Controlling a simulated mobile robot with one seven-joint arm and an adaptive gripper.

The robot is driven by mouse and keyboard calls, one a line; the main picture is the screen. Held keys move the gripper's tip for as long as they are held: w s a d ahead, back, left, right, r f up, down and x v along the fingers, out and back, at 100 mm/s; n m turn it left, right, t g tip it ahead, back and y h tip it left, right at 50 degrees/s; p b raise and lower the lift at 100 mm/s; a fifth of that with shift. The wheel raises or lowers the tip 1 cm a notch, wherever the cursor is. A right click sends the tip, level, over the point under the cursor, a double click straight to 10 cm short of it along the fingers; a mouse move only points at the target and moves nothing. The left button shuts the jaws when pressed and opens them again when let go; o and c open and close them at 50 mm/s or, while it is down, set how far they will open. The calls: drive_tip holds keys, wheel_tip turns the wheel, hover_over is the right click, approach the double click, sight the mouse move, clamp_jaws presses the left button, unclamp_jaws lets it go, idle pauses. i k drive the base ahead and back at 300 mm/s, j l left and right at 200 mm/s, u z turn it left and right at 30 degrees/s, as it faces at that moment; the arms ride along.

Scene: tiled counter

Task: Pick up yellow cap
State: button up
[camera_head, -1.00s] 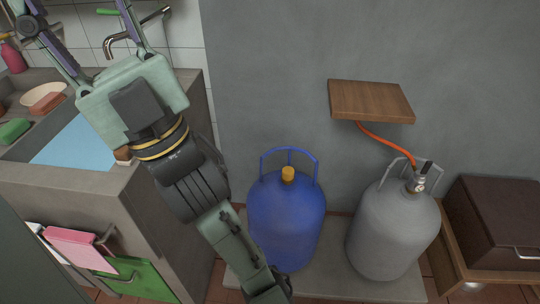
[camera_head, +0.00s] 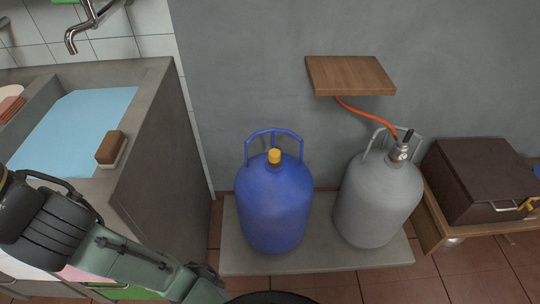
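The yellow cap (camera_head: 274,156) sits on top of the blue gas cylinder (camera_head: 274,205), inside its blue handle frame. The cylinder stands upright on a low grey slab in the middle of the view. My arm crosses the lower left corner. My gripper is outside the view, so its fingers and anything in them are hidden. Nothing touches the cap.
A grey cylinder (camera_head: 378,200) with a valve and orange hose (camera_head: 368,112) stands to the right. A wooden shelf (camera_head: 350,76) juts from the wall above. The sink counter (camera_head: 150,135) with a brush (camera_head: 111,148) is left. A dark brown box (camera_head: 484,180) is far right.

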sight(274, 154)
drive_tip(key=l+u, duration=0.2)
drive_tip(key=u, duration=0.2)
drive_tip(key=l+u, duration=0.2)
drive_tip(key=u, duration=0.15)
drive_tip(key=l+u, duration=0.15)
drive_tip(key=l, duration=0.25)
drive_tip(key=k+l+u, duration=0.2)
drive_tip(key=l, duration=0.15)
drive_tip(key=k+l+u, duration=0.15)
drive_tip(key=l, duration=0.25)
drive_tip(key=k+l, duration=0.1)
drive_tip(key=l, duration=0.3)
drive_tip(key=k+l, duration=0.1)
drive_tip(key=l, duration=0.25)
drive_tip(key=k+l, duration=0.15)
drive_tip(key=l, duration=0.45)
drive_tip(key=i+j, duration=0.1)
drive_tip(key=i, duration=0.25)
drive_tip(key=u, duration=0.05)
